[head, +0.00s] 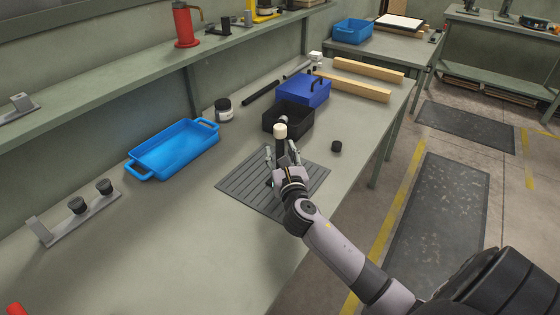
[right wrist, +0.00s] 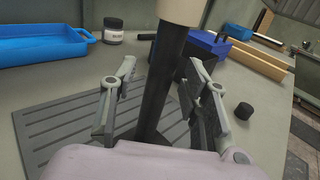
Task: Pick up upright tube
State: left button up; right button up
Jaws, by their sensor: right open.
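The upright tube (head: 281,145) is dark with a cream top and stands over the grey ribbed mat (head: 233,185) on the workbench. It also shows in the right wrist view as a dark shaft (right wrist: 165,72), with its cream top cut by the upper edge. My right gripper (head: 281,156) is open, with one finger on each side of the shaft. In the right wrist view (right wrist: 160,85), gaps show between the shaft and both fingers. My left gripper is not in view.
A black open box (head: 288,122) and a blue box (head: 303,92) stand just behind the tube. A small black cap (head: 336,146) lies to the right. A blue tray (head: 174,150) and a lidded jar (head: 223,110) are to the left.

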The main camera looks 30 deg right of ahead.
jog(key=shift+w+d, duration=0.15)
jog(key=shift+w, duration=0.35)
grip_shut()
dwell(0.8)
